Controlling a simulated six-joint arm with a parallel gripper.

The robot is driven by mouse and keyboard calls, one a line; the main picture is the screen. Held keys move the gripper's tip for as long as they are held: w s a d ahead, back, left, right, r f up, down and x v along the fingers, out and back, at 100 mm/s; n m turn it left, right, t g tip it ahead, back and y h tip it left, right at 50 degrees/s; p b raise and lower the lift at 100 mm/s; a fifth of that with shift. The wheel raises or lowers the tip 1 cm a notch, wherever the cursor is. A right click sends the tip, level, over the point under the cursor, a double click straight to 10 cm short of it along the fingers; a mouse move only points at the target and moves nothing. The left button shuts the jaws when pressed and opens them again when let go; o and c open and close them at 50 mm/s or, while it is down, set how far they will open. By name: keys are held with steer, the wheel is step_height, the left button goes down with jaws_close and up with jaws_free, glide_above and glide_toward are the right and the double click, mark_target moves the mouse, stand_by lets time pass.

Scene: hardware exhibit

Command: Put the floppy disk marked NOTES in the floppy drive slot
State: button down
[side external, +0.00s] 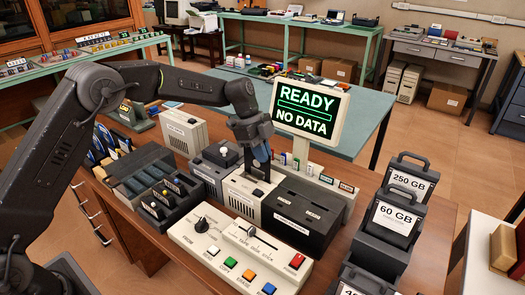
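My gripper (260,157) points down over a pale drive-like box (238,197) in the middle of the wooden desk. A dark piece shows between the fingertips and the box's top. I cannot tell whether it is a disk or part of the fingers, nor whether it touches the box. The finger gap is too small to make out. Several dark and blue disk-like items (100,152) stand in a rack at the left. No NOTES marking is readable, and the box labels are too small to identify the floppy drive slot.
A dark box (300,214) stands right of the pale box. A control panel (238,255) with a lever, knob and coloured buttons lies in front. A monitor (311,108) reading READY, NO DATA stands behind. Dark cartridges marked 250 GB (409,181) and 60 GB (396,218) stand at right.

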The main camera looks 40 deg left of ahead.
mark_target(266, 181)
steer(key=shift+f, duration=3.1)
steer(key=c, duration=1.8)
jaws_free()
steer(key=o, duration=0.5)
steer(key=shift+o, duration=0.2)
steer(key=shift+r, duration=4.05)
